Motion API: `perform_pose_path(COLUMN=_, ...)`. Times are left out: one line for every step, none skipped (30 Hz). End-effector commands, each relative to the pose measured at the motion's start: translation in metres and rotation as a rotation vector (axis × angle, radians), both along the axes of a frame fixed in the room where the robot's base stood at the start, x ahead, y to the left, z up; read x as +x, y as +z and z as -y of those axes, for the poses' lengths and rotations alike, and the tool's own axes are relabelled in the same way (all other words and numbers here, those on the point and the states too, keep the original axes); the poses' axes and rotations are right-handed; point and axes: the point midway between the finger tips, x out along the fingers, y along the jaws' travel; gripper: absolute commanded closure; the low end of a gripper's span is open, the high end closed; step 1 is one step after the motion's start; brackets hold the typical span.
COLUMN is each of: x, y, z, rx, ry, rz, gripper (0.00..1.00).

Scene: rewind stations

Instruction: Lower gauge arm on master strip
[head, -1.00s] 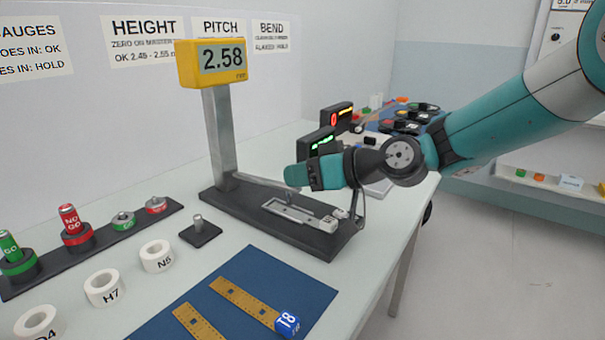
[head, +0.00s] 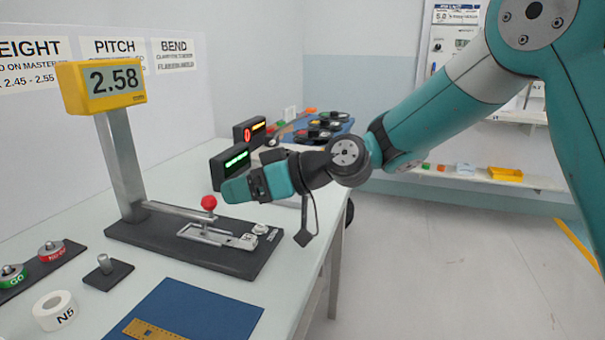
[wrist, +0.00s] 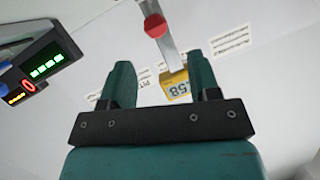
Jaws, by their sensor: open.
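The height gauge has a yellow display (head: 104,86) reading 2.58, a grey post and a dark base (head: 150,236). Its gauge arm (head: 178,210) runs from the post toward a red knob (head: 209,203). A pale metal strip in a slotted holder (head: 215,236) lies on the base; I cannot tell whether the arm touches it. My gripper (head: 228,188) is open and empty, just right of and above the knob in the head view. In the wrist view, the knob (wrist: 155,26) shows beyond the fingertips, near the midline between the two teal fingers (wrist: 160,70).
Two dark indicator boxes (head: 230,160) with lit green and red-orange displays stand behind my gripper. A small peg stand (head: 108,272), a white N5 ring (head: 55,310) and a blue mat (head: 190,318) lie in front of the gauge.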

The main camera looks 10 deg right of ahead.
Motion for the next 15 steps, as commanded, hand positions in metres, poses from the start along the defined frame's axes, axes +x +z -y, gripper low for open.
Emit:
perform_pose_path(x=-0.003, y=0.004, z=0.015, rx=-0.001, ry=-0.005, rz=0.000, gripper=0.44)
perform_pose_path(x=-0.005, y=0.007, z=0.022, rx=0.000, ry=-0.006, rz=0.001, gripper=0.44)
perform_pose_path(x=-0.009, y=0.010, z=0.031, rx=0.000, ry=-0.005, rz=-0.001, gripper=0.44)
perform_pose_path(x=-0.011, y=0.012, z=0.038, rx=-0.001, ry=-0.006, rz=0.001, gripper=0.44)
perform_pose_path(x=-0.013, y=0.015, z=0.045, rx=0.000, ry=-0.004, rz=0.000, gripper=0.44)
perform_pose_path(x=-0.017, y=0.018, z=0.053, rx=-0.001, ry=-0.004, rz=-0.001, gripper=0.44)
perform_pose_path(x=-0.018, y=0.020, z=0.060, rx=0.000, ry=-0.004, rz=0.000, gripper=0.44)
perform_pose_path(x=-0.021, y=0.022, z=0.065, rx=-0.001, ry=-0.003, rz=0.000, gripper=0.44)
perform_pose_path(x=-0.023, y=0.024, z=0.073, rx=-0.001, ry=-0.003, rz=0.000, gripper=0.44)
perform_pose_path(x=-0.025, y=0.026, z=0.078, rx=0.000, ry=-0.002, rz=0.000, gripper=0.44)
perform_pose_path(x=-0.027, y=0.028, z=0.082, rx=-0.001, ry=-0.002, rz=-0.001, gripper=0.44)
perform_pose_path(x=-0.028, y=0.029, z=0.087, rx=-0.001, ry=-0.002, rz=-0.002, gripper=0.44)
perform_pose_path(x=-0.029, y=0.030, z=0.091, rx=-0.001, ry=0.000, rz=-0.003, gripper=0.44)
perform_pose_path(x=-0.031, y=0.031, z=0.093, rx=-0.001, ry=0.000, rz=-0.003, gripper=0.44)
perform_pose_path(x=-0.032, y=0.032, z=0.097, rx=-0.001, ry=0.000, rz=-0.002, gripper=0.44)
